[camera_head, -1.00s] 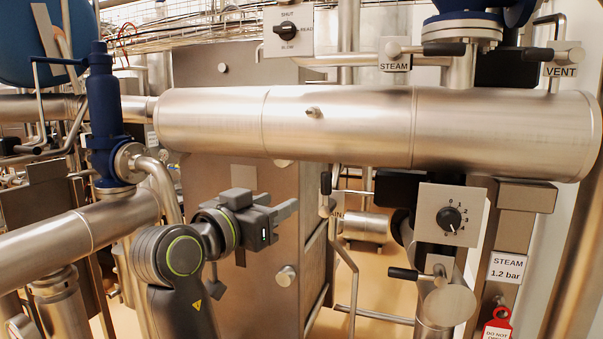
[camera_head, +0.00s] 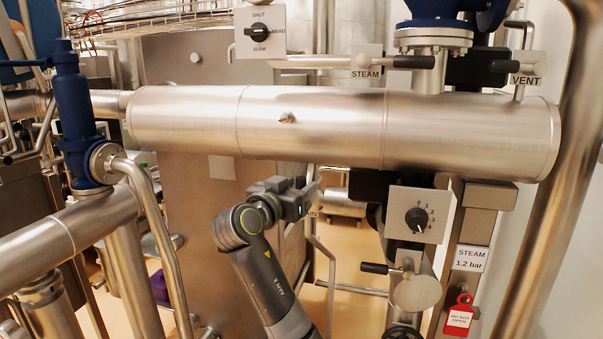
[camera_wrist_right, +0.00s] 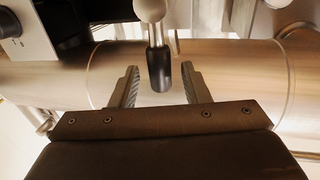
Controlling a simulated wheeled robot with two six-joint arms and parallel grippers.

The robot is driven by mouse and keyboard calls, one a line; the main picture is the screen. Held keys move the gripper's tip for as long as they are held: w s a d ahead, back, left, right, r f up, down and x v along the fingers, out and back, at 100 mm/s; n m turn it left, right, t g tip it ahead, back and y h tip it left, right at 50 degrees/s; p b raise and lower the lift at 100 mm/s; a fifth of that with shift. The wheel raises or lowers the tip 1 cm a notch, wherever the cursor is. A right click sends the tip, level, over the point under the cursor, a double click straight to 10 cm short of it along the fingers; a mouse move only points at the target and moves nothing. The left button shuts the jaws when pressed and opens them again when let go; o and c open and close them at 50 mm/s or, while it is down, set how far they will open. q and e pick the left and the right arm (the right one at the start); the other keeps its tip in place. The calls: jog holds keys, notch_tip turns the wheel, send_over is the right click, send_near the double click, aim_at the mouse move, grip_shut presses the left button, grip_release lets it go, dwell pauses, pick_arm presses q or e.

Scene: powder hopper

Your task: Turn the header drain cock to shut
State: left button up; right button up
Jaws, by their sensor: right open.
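The header is a wide steel pipe (camera_head: 335,125) across the head view. Beneath it, the drain label (camera_head: 313,212) shows only its last letters. The drain cock's lever is hidden by my right gripper (camera_head: 310,183) in the head view. In the right wrist view, a lever with a round steel head and black grip (camera_wrist_right: 159,68) stands between the two fingers of my right gripper (camera_wrist_right: 161,92); it appears to be the drain cock's. The fingers are open, with gaps on both sides of the grip. My left gripper is out of view.
Above the header are levers labelled STEAM (camera_head: 365,74) and VENT (camera_head: 525,80) and a SHUT/SLOW/READ dial (camera_head: 257,33). A numbered dial (camera_head: 419,216) and a black-handled lever (camera_head: 375,268) lie to the right. A red tag (camera_head: 459,316) hangs lower right.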

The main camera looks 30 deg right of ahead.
jog(key=shift+p+x, duration=0.3)
jog(key=shift+x, duration=0.65)
grip_shut()
